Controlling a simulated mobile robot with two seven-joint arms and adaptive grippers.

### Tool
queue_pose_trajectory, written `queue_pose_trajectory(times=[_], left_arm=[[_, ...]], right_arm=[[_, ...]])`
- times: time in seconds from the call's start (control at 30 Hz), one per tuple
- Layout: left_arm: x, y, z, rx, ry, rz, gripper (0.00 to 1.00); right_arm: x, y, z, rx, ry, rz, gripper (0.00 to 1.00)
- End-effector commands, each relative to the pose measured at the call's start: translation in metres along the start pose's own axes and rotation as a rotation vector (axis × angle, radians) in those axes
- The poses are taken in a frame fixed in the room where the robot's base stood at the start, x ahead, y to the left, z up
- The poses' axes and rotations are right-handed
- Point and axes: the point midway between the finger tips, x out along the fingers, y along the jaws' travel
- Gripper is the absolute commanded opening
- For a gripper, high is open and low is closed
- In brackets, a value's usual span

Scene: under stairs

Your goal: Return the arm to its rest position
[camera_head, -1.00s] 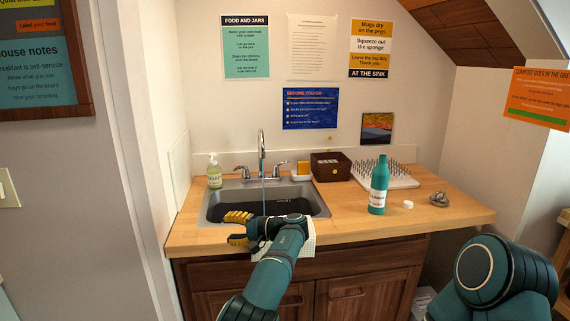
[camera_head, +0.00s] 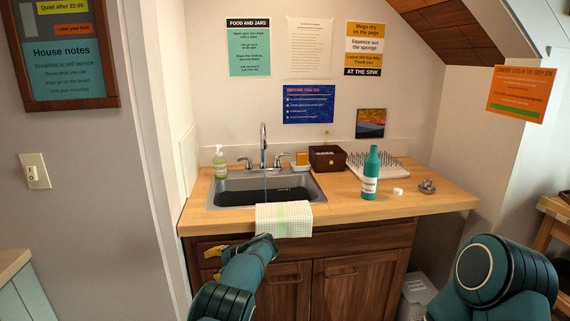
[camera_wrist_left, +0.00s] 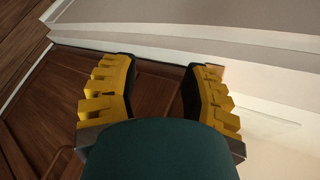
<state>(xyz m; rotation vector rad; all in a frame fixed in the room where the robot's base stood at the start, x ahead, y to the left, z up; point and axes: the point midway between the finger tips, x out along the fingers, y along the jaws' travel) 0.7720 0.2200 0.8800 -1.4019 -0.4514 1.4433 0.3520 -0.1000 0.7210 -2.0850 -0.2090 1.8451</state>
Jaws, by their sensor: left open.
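My left gripper (camera_head: 214,262) is low in front of the wooden cabinet (camera_head: 345,295), below the counter edge. In the left wrist view its two yellow-and-black fingers (camera_wrist_left: 160,88) are spread apart with nothing between them. The cabinet's dark wood and a white skirting strip lie beyond them. In the head view my own forearm hides part of the gripper. My right arm shows at the lower right as a dark teal link, and its gripper is out of the picture.
The counter (camera_head: 425,202) holds a sink (camera_head: 225,197), a draped cloth (camera_head: 284,220), a teal bottle (camera_head: 370,175), a soap bottle (camera_head: 220,165), a brown box (camera_head: 327,158) and a peg rack (camera_head: 383,170). A white bin (camera_head: 415,298) stands right of the cabinet. The left wall is close.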

Motion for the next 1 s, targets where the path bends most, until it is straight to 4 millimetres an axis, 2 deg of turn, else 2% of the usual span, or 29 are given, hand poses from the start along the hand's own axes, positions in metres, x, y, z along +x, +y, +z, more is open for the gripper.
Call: queue_pose_trajectory(times=[0.03, 0.1, 0.2, 0.27, 0.3, 0.37, 0.5, 0.7, 0.8, 1.0], left_arm=[[0.018, 0.019, 0.006, 0.019, 0.01, 0.074, 0.46], [0.039, 0.052, 0.013, 0.037, 0.037, 0.188, 0.46], [0.06, 0.105, 0.029, 0.043, 0.079, 0.369, 0.46], [0.066, 0.137, 0.041, 0.033, 0.105, 0.478, 0.46], [0.067, 0.158, 0.049, 0.022, 0.122, 0.549, 0.46], [0.065, 0.188, 0.062, -0.003, 0.145, 0.652, 0.46], [0.045, 0.248, 0.097, -0.089, 0.186, 0.876, 0.46], [-0.005, 0.308, 0.152, -0.268, 0.213, 1.137, 0.46], [-0.033, 0.327, 0.183, -0.373, 0.209, 1.235, 0.46], [-0.081, 0.344, 0.246, -0.569, 0.179, 1.347, 0.46]], right_arm=[[0.0, 0.0, 0.0, 0.0, -0.001, 0.0, 1.0], [-0.001, 0.0, 0.001, 0.0, -0.001, 0.0, 1.0], [0.0, 0.0, 0.0, 0.0, -0.001, 0.0, 1.0], [0.0, 0.0, 0.0, 0.0, -0.001, 0.0, 1.0], [0.0, 0.0, 0.0, 0.0, -0.001, 0.0, 1.0], [0.0, 0.0, 0.0, 0.0, -0.001, 0.0, 1.0], [0.0, 0.0, 0.0, 0.0, -0.001, 0.0, 1.0], [0.0, 0.0, 0.0, 0.0, -0.001, 0.0, 1.0], [0.0, 0.0, 0.0, 0.0, -0.001, 0.0, 1.0], [0.0, 0.0, 0.0, 0.0, -0.001, 0.0, 1.0]])
